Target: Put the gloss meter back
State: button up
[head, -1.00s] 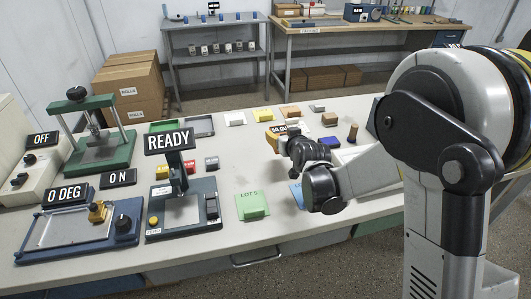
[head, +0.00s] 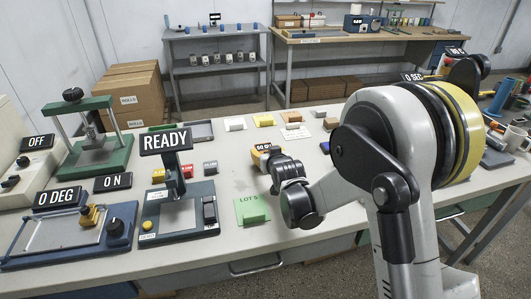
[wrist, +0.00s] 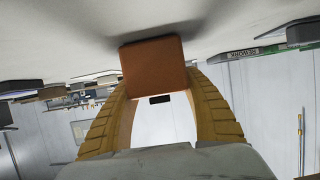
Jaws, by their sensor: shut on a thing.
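My gripper (head: 270,158) is shut on an orange-brown block, which I take as the gloss meter (wrist: 154,66). In the wrist view the block sits between the two yellow fingers at their tips. In the head view the gripper is over the middle of the white table, and the block is mostly hidden by the fingers and a small black label that seems to read "50 G…". The wrist view shows the pale tabletop close to the block; I cannot tell whether they touch.
On the table (head: 236,180), the READY instrument (head: 180,205), a blue applicator bed (head: 60,240) and a green press (head: 95,160) stand left. A green LOT card (head: 250,212) lies in front. Small coloured blocks, including a yellow one (head: 263,120), lie behind.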

jog(key=o, duration=1.4)
jog(key=shift+f, duration=0.1)
jog(key=shift+r, duration=0.2)
jog(key=p+v, duration=0.4)
jog(key=v, duration=0.8)
jog(key=s+d+r+m+g+h, duration=0.1)
jog(key=s+d+r+g+h, duration=0.1)
jog(key=s+d+r, duration=0.45)
jog(key=s+d+r+m+g+h, duration=0.1)
jog(key=s+d+r+g, duration=0.15)
jog(key=s+d, duration=0.7)
jog(key=shift+m+g+h, duration=0.4)
jog(key=shift+m+g, duration=0.2)
jog(key=shift+g, duration=0.15)
jog(key=s, duration=0.4)
jog(key=s+d, duration=0.1)
jog(key=s, duration=0.3)
jog(key=s+d, duration=0.1)
jog(key=s, duration=0.3)
jog(key=shift+s+d+f, duration=0.15)
jog(key=shift+d+f, duration=0.1)
jog(key=shift+f, duration=0.1)
